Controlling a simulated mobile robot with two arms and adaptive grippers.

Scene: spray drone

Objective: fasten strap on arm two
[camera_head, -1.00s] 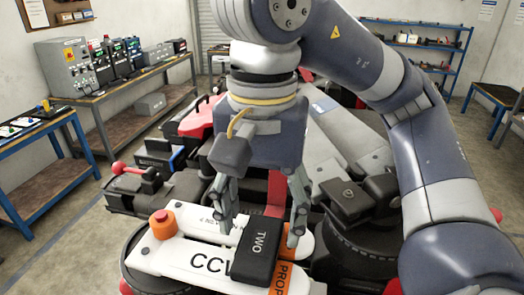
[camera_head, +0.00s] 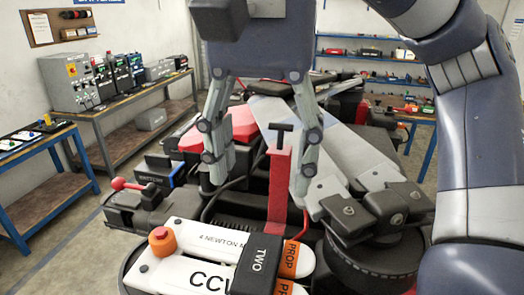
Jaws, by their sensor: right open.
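A black strap marked TWO (camera_head: 256,264) lies across the white propeller arm marked CCW (camera_head: 190,270) at the bottom of the head view. Orange bands marked PROP (camera_head: 290,258) show just right of the strap. An orange knob (camera_head: 162,241) sits on the white part at left. My right gripper (camera_head: 255,180) is open and empty, its fingers apart and pointing down, above and behind the strap. A red post with a black T-shaped top (camera_head: 279,185) shows between its fingers; I cannot tell how far behind they are. My left gripper is out of view.
A red-tipped lever (camera_head: 122,184) stands at left, and a black round hub with clamp blocks (camera_head: 375,250) at right. A battery box (camera_head: 155,177) lies behind. Benches with chargers (camera_head: 105,75) line the left wall; blue shelves (camera_head: 350,50) stand at the back.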

